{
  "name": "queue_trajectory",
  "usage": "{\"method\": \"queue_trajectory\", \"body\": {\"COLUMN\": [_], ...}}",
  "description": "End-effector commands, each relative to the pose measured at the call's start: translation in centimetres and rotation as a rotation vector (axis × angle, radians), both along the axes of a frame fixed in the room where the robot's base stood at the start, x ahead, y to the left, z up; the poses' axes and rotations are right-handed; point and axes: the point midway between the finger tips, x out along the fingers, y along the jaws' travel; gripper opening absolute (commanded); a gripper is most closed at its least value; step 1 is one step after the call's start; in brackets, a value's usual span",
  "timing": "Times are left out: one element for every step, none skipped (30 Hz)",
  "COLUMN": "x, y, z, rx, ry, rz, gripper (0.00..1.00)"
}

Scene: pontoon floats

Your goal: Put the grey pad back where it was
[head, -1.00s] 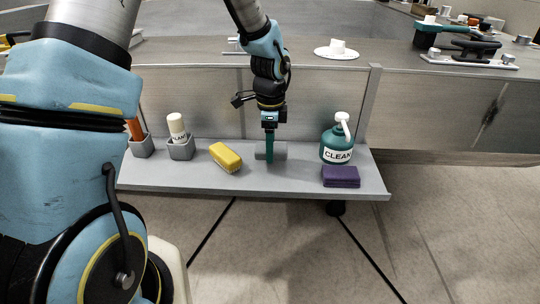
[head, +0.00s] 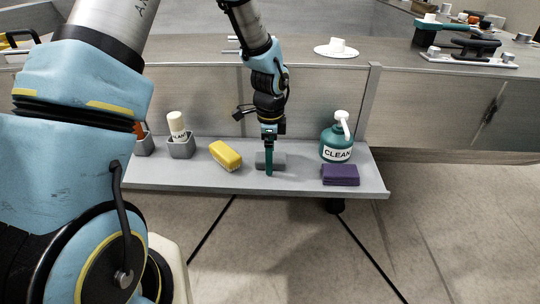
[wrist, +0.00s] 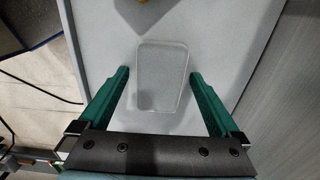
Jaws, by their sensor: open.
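The grey pad (head: 278,160) lies on the light grey shelf (head: 300,183), between the yellow sponge and the purple pad. My gripper (head: 269,172) points down at the grey pad, its green fingers seen edge-on in the head view. In the wrist view the grey pad (wrist: 162,75) lies between the two fingers of my open gripper (wrist: 158,76). A gap shows on each side, so neither finger touches it.
The yellow sponge (head: 226,156) is left of the grey pad. The purple pad (head: 340,175) and green CLEAN bottle (head: 337,143) stand right. A white bottle in a grey holder (head: 181,150) is farther left. An upright panel (head: 210,100) backs the shelf.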

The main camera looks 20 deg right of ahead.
Motion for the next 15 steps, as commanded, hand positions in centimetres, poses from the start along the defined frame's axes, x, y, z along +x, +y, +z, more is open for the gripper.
{"method": "queue_trajectory", "body": {"x": [0.0,0.0,0.0,0.0,0.0,0.0,0.0,0.0,0.1,0.1,0.1,0.1,0.1,0.2,0.1], "y": [0.0,0.0,0.0,0.0,0.0,0.0,0.0,0.0,0.0,-0.1,-0.1,-0.1,-0.1,-0.1,0.0], "z": [0.0,0.0,0.0,0.0,0.1,0.3,0.5,0.6,1.1,1.5,1.9,2.7,3.3,3.9,4.8], "rx": [0.000,0.000,0.000,0.000,0.000,0.000,0.000,-0.001,-0.002,-0.003,-0.003,-0.003,-0.003,-0.003,-0.004], "ry": [0.000,0.000,0.000,0.000,0.000,0.000,-0.001,-0.002,-0.002,-0.003,-0.003,-0.005,-0.005,-0.005,-0.005], "rz": [0.000,0.000,0.000,0.000,0.000,0.000,0.000,0.001,0.001,0.001,0.001,0.001,0.001,0.002,0.001], "gripper": [0.98,0.98,0.98,0.98,0.98,0.98,0.98,0.98,0.98,0.98,0.98,0.98,0.98,0.98,0.98]}}
